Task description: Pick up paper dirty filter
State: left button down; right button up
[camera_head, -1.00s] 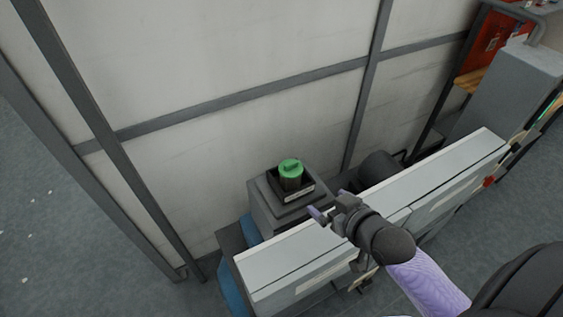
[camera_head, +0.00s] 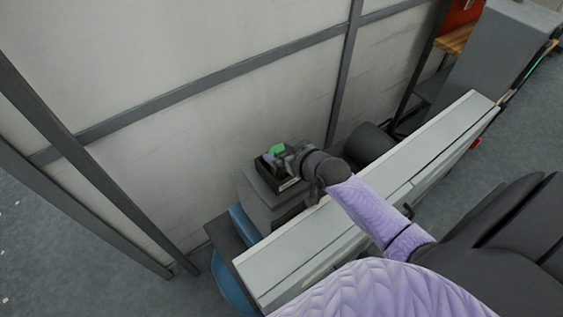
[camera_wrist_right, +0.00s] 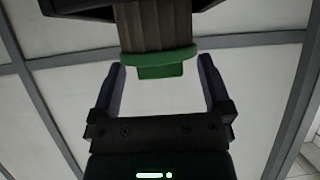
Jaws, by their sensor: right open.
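The paper filter has a green cap and a dark pleated body. In the head view its green cap (camera_head: 277,149) shows above a small black box (camera_head: 268,175), and my gripper hides most of the rest. My right gripper (camera_head: 283,153) is at the filter. In the right wrist view the filter's pleated body (camera_wrist_right: 155,25) and green cap stand in front of the open fingers (camera_wrist_right: 160,75). The cap lies between the fingertips or just beyond them, with a gap visible on each side. My left gripper is not in view.
The black box sits on a grey block (camera_head: 262,203) beside a long light-grey machine housing (camera_head: 330,232). A pale panel wall (camera_head: 200,60) with grey bars stands behind. A dark cylinder (camera_head: 372,142) lies to the right of the box. Blue parts (camera_head: 232,280) show at the lower left.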

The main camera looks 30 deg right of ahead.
grip_shut()
dwell(0.3)
